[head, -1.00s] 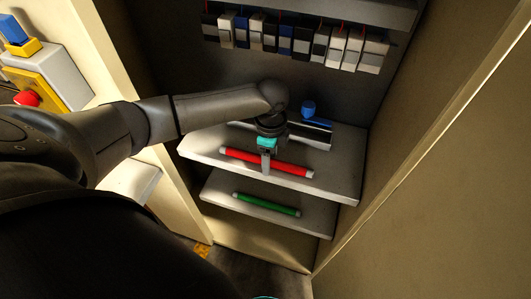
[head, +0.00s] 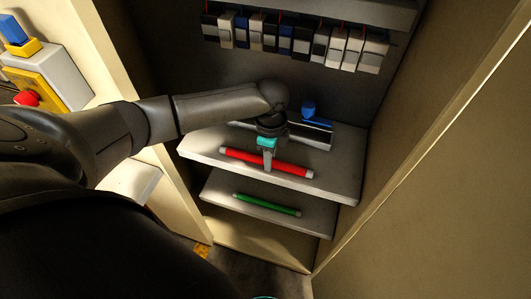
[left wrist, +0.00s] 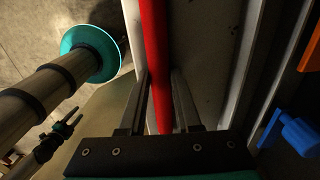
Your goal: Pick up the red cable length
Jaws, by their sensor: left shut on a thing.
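The red cable length (head: 290,168) is a straight red rod with pale ends. It lies along the front of the upper shelf (head: 338,186) in the head view. My left gripper (head: 267,164) points down over its middle, with one finger showing in front of the rod. In the left wrist view the red cable length (left wrist: 155,50) runs between the two fingers of the left gripper (left wrist: 160,92), which is shut on it. I cannot tell whether the rod is clear of the shelf.
A green rod (head: 266,204) lies on the lower shelf (head: 315,218). A blue object (head: 308,108) stands behind the gripper on the upper shelf. A row of modules (head: 300,40) hangs above. Cabinet walls close in both sides. A box with a red button (head: 27,98) is at far left.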

